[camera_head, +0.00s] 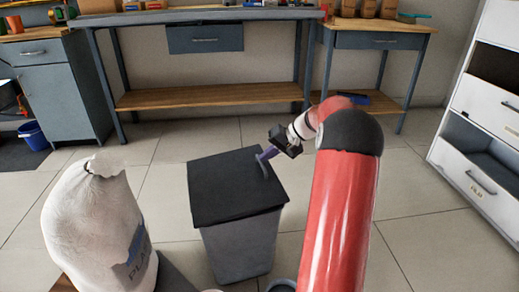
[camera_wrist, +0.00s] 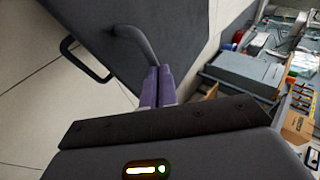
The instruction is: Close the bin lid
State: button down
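A grey bin (camera_head: 240,250) stands on the tiled floor in the middle of the head view. Its black lid (camera_head: 225,190) covers the top; the near edge lies along the rim, and I cannot tell whether the far side is flush. A curved grey handle (camera_head: 262,167) stands on the lid's right part. My gripper (camera_head: 267,154) is at this handle, its purple fingers close together. In the wrist view the handle (camera_wrist: 135,38) runs to the fingertips (camera_wrist: 158,72), which look shut on its end. The dark lid (camera_wrist: 190,30) fills the upper part there.
A white filled sack (camera_head: 90,220) stands left of the bin. A workbench (camera_head: 215,97) is behind, with a blue bucket (camera_head: 33,136) at the far left. White drawers (camera_head: 485,110) stand at the right. Tiled floor is clear between bin and bench.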

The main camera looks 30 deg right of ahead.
aim_at(257, 170)
jog(key=shift+s+d+f+y+b, duration=0.1)
jog(key=shift+d+f+y+b, duration=0.15)
jog(key=shift+f, duration=0.45)
jog(key=shift+d+f+y+b, duration=0.15)
jog(key=shift+f+y, duration=0.1)
jog(key=shift+f, duration=0.55)
